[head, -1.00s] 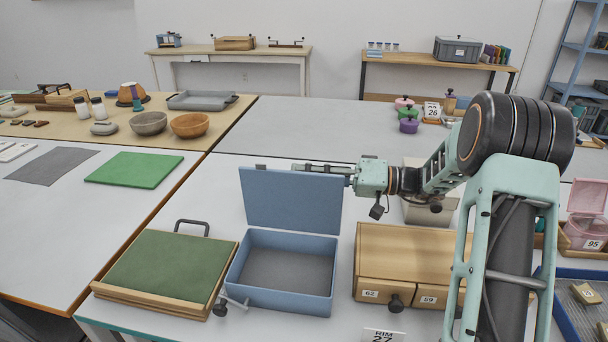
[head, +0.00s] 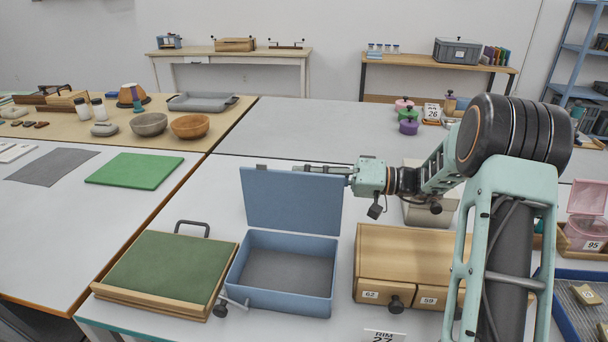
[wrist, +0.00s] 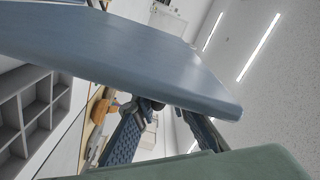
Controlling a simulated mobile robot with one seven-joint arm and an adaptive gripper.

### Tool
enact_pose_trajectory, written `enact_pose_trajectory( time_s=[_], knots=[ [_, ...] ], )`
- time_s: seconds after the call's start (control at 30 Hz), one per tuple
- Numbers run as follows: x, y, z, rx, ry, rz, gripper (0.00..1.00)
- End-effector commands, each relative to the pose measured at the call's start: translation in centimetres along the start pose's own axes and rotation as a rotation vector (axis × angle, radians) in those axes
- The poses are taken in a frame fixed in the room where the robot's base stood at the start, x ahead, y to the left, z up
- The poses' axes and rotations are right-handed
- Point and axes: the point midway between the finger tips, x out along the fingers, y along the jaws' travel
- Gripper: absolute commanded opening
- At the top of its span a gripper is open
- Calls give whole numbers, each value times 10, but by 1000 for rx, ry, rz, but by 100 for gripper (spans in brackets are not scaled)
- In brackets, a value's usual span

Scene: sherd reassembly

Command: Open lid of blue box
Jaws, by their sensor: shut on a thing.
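The blue box (head: 282,296) stands on the table, its grey inside bare and in view. Its lid (head: 292,201) stands up at the back, tilted slightly backward. In the wrist view the lid (wrist: 130,55) crosses the picture as a broad blue panel. My gripper (head: 312,168) is at the lid's top edge, reaching in from the right, with its fingertips partly hidden behind the lid. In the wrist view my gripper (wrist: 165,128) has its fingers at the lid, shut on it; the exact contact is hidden.
A green-topped wooden board (head: 168,262) with a dark handle lies close left of the box. A wooden drawer unit (head: 410,250) stands to its right. A numbered card (head: 384,336) lies in front. Table behind the lid is clear.

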Motion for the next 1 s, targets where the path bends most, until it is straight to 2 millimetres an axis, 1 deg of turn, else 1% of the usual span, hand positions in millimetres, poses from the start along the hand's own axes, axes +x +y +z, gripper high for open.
enact_pose_trajectory(
  time_s=[0.03, 0.13, 0.23, 0.4, 0.67, 0.7, 0.77, 0.8, 1.0],
  knots=[
    [-2, 6, 0, 24, -1, 3, 0],
    [-2, 15, -5, 80, 1, 2, 0],
    [-2, 27, -8, 98, -1, 1, 0],
    [-2, 31, -13, 99, -1, 4, 0],
    [-3, 31, -12, 102, -2, 7, 0],
    [-3, 31, -12, 102, -2, 7, 17],
    [-3, 31, -12, 102, -2, 7, 24],
    [-3, 31, -12, 101, -2, 7, 25],
    [-2, 29, -14, 99, -2, 5, 25]
  ],
)
